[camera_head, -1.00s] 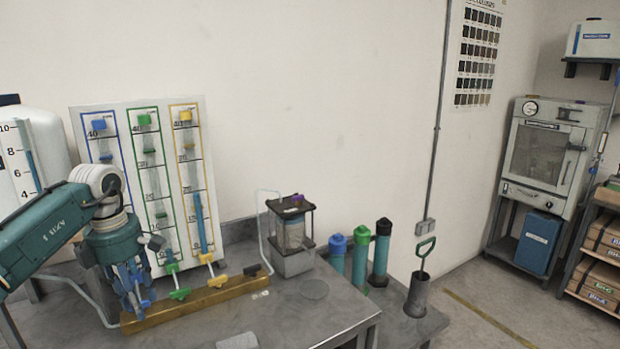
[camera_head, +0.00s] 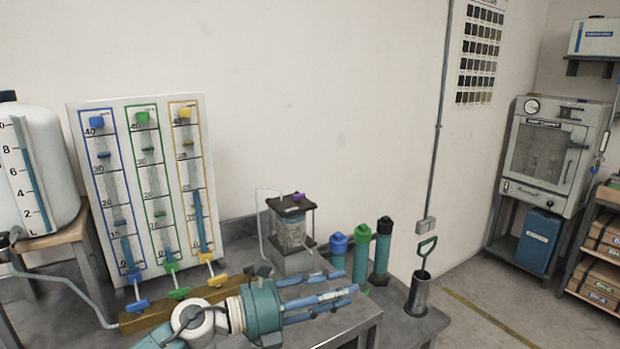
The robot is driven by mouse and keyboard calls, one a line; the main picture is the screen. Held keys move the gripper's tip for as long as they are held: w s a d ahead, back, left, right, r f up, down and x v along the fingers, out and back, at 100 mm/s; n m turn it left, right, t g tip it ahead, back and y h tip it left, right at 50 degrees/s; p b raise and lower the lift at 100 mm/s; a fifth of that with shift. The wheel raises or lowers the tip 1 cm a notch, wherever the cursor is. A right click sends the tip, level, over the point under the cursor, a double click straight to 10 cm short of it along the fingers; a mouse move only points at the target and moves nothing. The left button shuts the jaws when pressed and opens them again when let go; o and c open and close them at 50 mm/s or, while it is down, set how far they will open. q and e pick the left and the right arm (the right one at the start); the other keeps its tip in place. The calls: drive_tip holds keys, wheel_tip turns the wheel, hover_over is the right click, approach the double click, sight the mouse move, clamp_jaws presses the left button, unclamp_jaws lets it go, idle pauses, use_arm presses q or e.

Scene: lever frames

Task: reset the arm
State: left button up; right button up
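My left gripper (camera_head: 345,285) lies over the grey bench at the lower centre, its blue fingers pointing right. The fingers are spread apart, with nothing seen between them. The panel (camera_head: 150,110) with blue, green and yellow gauge columns stands upright behind. Below it, the blue lever (camera_head: 137,305), green lever (camera_head: 178,293) and yellow lever (camera_head: 217,280) stick out from the brass bar (camera_head: 150,321). My arm hides part of the bar's front right. The gripper is to the right of these levers and apart from them. My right gripper is out of view.
A caged glass jar (camera_head: 291,232) stands on the bench behind my gripper. Capped cylinders (camera_head: 382,255) and a metal pot with a green handle (camera_head: 418,295) stand to the right. A white tank (camera_head: 45,170) is at the left.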

use_arm(q)
drive_tip(key=w+a+r+n+t+y, duration=0.1)
drive_tip(key=a+n+t+y, duration=0.25)
drive_tip(key=n+t, duration=0.4)
drive_tip(key=w+a+r+n+t+y, duration=0.15)
drive_tip(key=a+n+t, duration=0.3)
drive_tip(key=n, duration=0.65)
drive_tip(key=s+a+f+n+g+y, duration=0.2)
drive_tip(key=s+a+f+n+y, duration=0.2)
drive_tip(key=a+f+n+y, duration=0.35)
drive_tip(key=s+a+f+n+g+y, duration=0.2)
drive_tip(key=s+a+f+n+y, duration=0.2)
drive_tip(key=a+f+n, duration=0.5)
drive_tip(key=s+f+n+g, duration=0.2)
drive_tip(key=s+f+g, duration=0.25)
drive_tip(key=s, duration=0.45)
drive_tip(key=s+a+f+n+g, duration=0.1)
drive_tip(key=s+f+n+g, duration=0.15)
drive_tip(key=s+f, duration=0.55)
drive_tip(key=s+f+n+g, duration=0.1)
drive_tip(key=s+f+g, duration=0.3)
drive_tip(key=s, duration=0.7)
wheel_tip(320, 180, down, 28)
drive_tip(key=s+r+g, duration=0.1)
drive_tip(key=s, duration=0.2)
drive_tip(key=s+a+f+g, duration=0.1)
drive_tip(key=s+a+f, duration=0.2)
drive_tip(key=s+f, duration=1.2)
drive_tip(key=shift+s+a, duration=0.2)
drive_tip(key=shift+s, duration=0.25)
